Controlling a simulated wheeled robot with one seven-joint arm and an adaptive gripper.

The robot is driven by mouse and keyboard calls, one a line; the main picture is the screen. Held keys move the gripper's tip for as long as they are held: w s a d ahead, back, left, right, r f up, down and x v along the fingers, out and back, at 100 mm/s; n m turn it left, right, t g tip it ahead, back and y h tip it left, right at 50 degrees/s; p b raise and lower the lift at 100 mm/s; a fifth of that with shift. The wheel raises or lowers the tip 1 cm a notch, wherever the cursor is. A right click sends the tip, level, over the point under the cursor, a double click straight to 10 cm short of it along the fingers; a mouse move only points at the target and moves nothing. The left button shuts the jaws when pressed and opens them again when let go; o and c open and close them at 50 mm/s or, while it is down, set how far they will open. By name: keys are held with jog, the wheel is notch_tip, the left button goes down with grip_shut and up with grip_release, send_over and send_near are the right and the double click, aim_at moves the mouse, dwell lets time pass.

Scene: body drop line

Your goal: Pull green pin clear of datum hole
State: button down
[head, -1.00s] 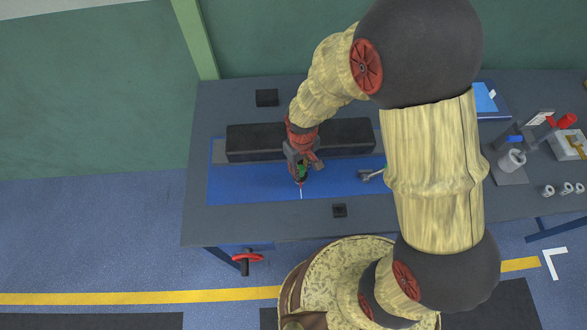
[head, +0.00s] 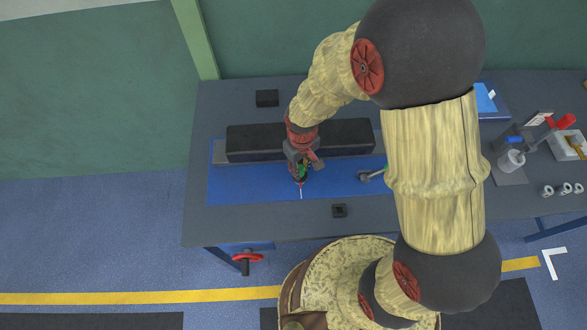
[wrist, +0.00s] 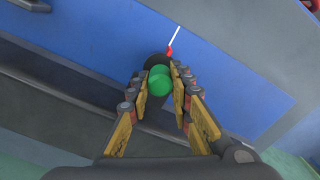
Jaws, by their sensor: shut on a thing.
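The green pin (wrist: 159,82) shows its round green head between the two fingers of my gripper (wrist: 160,88) in the wrist view. The fingers are shut on it from both sides. In the head view the green pin (head: 302,171) shows as a small green patch at my gripper (head: 301,174), over the blue mat. A dark round part lies just beyond the green head, with a red piece and a thin white rod (wrist: 174,40) beside it. The datum hole is hidden, so I cannot tell whether the pin is in it or clear.
A long dark block (head: 345,138) lies behind my gripper on the blue mat (head: 245,185). A grey metal tool (head: 371,175) lies to the right. Small dark blocks (head: 267,98) and (head: 339,210) sit on the table. A roll, rings and a tray (head: 568,145) stand far right.

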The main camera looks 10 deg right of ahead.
jog(key=shift+r+p, duration=0.4)
jog(key=shift+r, duration=0.2)
dwell(0.3)
jog(key=shift+r+p, duration=2.4)
jog(key=shift+r, duration=0.95)
